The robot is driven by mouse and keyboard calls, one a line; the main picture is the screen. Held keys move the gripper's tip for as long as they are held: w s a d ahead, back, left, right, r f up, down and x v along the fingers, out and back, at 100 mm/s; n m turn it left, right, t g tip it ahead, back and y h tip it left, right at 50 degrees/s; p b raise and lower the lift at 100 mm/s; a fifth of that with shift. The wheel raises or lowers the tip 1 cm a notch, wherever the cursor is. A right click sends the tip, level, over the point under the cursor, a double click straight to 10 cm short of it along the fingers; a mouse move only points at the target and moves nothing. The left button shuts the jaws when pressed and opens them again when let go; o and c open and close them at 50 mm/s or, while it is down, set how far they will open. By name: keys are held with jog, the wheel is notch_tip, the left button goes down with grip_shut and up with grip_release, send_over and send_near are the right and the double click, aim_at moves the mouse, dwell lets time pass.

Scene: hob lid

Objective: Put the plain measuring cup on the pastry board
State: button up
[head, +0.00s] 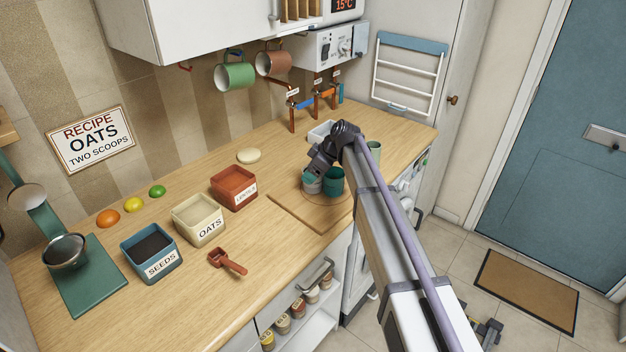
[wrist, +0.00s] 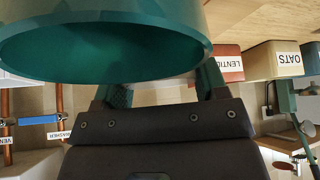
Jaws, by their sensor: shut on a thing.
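A grey cup (head: 312,186), the plain-looking one, is under my gripper (head: 314,172) at the far part of the wooden pastry board (head: 296,213). My gripper points down and appears shut on this grey cup; I cannot tell whether its base touches the board. A dark teal cup (head: 334,183) stands upright close to its right, also over the board. In the wrist view the teal cup (wrist: 105,45) is large, with its open mouth showing, and it covers my fingertips and most of what is between them.
Left of the board are a lentils box (head: 234,189), an oats box (head: 198,220), a seeds box (head: 151,252) and a red scoop (head: 227,262). A pale green cup (head: 374,152) and a white tray (head: 321,131) are near my arm. The board's near part is clear.

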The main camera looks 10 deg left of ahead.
jog(key=shift+r, duration=0.15)
jog(key=shift+f, duration=0.25)
jog(key=o, duration=1)
jog(key=shift+r, duration=0.1)
jog(key=shift+c, duration=0.2)
jog(key=shift+r, duration=0.2)
jog(key=p+v, duration=1)
jog(key=v, duration=0.2)
